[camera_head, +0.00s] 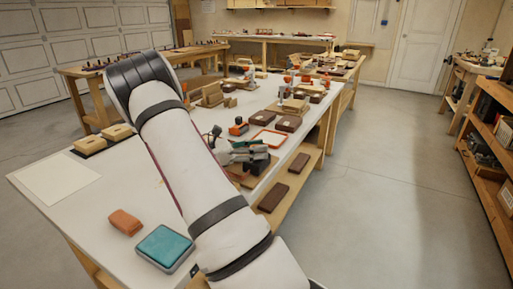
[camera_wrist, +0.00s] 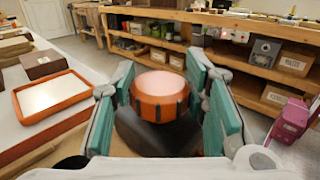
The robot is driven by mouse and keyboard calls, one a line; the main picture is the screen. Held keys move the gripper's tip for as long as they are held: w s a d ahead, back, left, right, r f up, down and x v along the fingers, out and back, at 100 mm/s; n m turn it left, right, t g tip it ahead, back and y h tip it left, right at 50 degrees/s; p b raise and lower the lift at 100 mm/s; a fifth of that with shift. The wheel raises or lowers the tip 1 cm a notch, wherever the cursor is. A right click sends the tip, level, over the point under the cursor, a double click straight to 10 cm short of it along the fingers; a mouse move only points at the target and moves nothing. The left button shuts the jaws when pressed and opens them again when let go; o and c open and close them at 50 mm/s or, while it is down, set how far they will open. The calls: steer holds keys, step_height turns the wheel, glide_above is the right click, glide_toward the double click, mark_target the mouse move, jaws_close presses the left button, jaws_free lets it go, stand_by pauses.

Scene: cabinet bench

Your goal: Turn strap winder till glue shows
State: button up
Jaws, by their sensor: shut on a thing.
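A round orange knob with a pale flat top (camera_wrist: 160,84), which looks like the strap winder, stands on a dark block (camera_wrist: 158,133) in the wrist view. My gripper (camera_wrist: 162,95) has its teal-padded fingers on the left and right sides of the knob and is shut on it. In the head view my gripper (camera_head: 243,153) is at the bench's right edge beyond my arm, and the knob cannot be made out there. No glue can be made out in either view.
An orange-rimmed tray (camera_head: 269,138) lies just beyond my gripper, with dark brown blocks (camera_head: 288,123) near it. A teal pad (camera_head: 165,247) and an orange block (camera_head: 125,222) lie on the near bench. Floor on the right is clear up to the shelves (camera_head: 490,135).

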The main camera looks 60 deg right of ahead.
steer(key=m+g+y, duration=0.3)
steer(key=shift+y+b, duration=0.3)
steer(key=o, duration=1.2)
steer(key=shift+c, duration=0.2)
steer(key=shift+r, duration=0.15)
step_height(320, 180, up, 10)
steer(key=shift+f, duration=0.1)
stand_by(0.4)
